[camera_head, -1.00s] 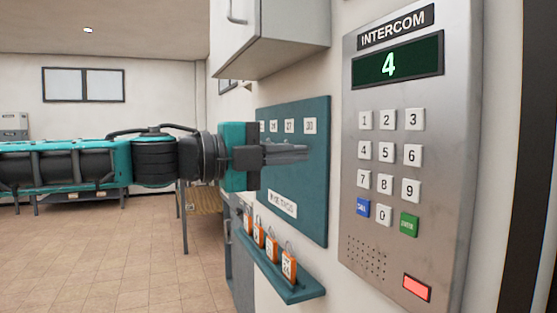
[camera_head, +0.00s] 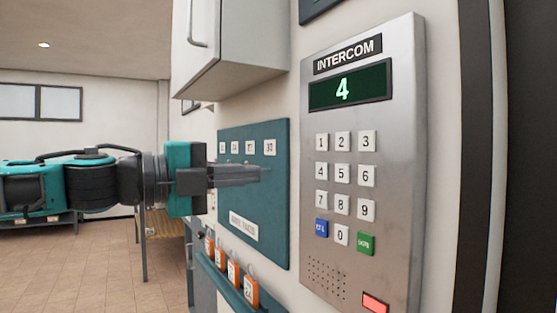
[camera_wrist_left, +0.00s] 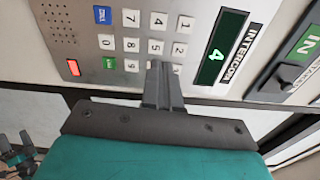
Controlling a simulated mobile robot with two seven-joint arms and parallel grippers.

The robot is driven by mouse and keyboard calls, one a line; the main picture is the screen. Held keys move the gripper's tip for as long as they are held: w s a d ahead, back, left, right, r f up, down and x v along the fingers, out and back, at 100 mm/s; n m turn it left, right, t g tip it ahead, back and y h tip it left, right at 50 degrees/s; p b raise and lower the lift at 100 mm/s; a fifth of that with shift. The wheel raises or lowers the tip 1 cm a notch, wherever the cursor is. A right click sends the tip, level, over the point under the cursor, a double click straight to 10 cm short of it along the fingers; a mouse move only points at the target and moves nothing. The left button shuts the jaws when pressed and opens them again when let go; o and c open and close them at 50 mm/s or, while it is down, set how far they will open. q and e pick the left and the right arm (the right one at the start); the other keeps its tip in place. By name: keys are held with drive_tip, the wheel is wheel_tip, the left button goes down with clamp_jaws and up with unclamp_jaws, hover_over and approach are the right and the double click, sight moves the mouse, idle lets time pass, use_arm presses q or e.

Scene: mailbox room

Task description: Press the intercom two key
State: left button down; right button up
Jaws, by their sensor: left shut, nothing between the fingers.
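The intercom (camera_head: 365,170) is a grey metal panel on the wall, with a green display (camera_head: 349,87) reading 4. Its white two key (camera_head: 342,141) is in the middle of the top key row. My left gripper (camera_head: 262,174) is shut and empty, left of the keypad and apart from it in the head view. In the left wrist view the panel appears turned on its side. There the shut fingers (camera_wrist_left: 160,72) overlap the lower keypad area, and the two key (camera_wrist_left: 181,50) shows just beside the tips.
A teal board (camera_head: 275,215) with number tags is on the wall behind my gripper. A grey cabinet (camera_head: 245,45) juts out above. A dark frame edge (camera_head: 485,150) stands right of the intercom.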

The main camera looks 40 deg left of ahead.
use_arm(q)
drive_tip(key=s+d+m+g+h+b, duration=0.2)
drive_tip(key=s+d+m+g+h, duration=0.25)
drive_tip(key=d+m, duration=0.85)
drive_tip(key=w+a+r+m+t+y, duration=0.2)
drive_tip(key=a+r+m+t+y, duration=0.1)
drive_tip(key=a, duration=0.7)
wheel_tip(320, 180, up, 2)
drive_tip(key=shift+m+t+y, duration=0.4)
drive_tip(key=shift+t+y, duration=0.45)
drive_tip(key=shift+y, duration=0.4)
